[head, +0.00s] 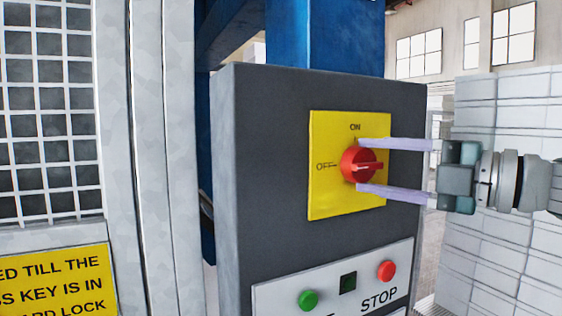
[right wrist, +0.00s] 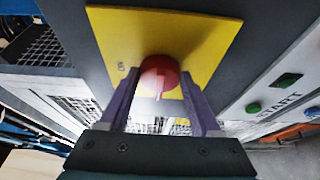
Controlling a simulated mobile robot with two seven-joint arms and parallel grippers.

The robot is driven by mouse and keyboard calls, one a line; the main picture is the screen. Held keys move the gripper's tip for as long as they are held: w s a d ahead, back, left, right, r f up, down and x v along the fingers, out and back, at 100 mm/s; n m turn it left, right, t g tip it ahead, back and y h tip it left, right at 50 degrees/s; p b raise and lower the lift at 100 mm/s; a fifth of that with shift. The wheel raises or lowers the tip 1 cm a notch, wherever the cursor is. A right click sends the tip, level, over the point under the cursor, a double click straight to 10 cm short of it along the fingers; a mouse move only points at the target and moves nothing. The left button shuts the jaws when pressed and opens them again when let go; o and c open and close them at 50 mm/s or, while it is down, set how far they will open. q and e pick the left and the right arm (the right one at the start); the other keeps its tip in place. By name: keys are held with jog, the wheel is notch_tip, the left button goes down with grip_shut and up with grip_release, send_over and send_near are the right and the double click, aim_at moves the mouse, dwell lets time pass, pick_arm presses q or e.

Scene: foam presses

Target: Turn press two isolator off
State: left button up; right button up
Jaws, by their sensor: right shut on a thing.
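The isolator is a round red knob (head: 352,163) on a yellow plate (head: 330,200), on the front of a dark grey cabinet (head: 270,170). The plate reads ON above the knob and OFF at its left. The knob's raised handle lies about horizontal, in line with the OFF mark. My right gripper (head: 361,166) comes in from the right, with one pale finger above the knob and one below, shut on it. In the right wrist view the knob (right wrist: 159,74) sits between the fingertips of the gripper (right wrist: 161,86). My left gripper is not in view.
Below the plate is a panel with a green button (head: 308,299), a dark square (head: 348,283) and a red STOP button (head: 387,270). A mesh guard (head: 45,120) with a yellow sign (head: 60,283) stands at left. A white block wall (head: 510,110) is behind my right arm.

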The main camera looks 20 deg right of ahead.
dwell(0.5)
jog(key=o, duration=1.4)
jog(key=shift+c, duration=0.2)
jog(key=b+v, duration=0.2)
jog(key=v, duration=0.3)
jog(key=shift+a+f, duration=0.1)
jog(key=shift+f, duration=0.05)
send_near(376, 169)
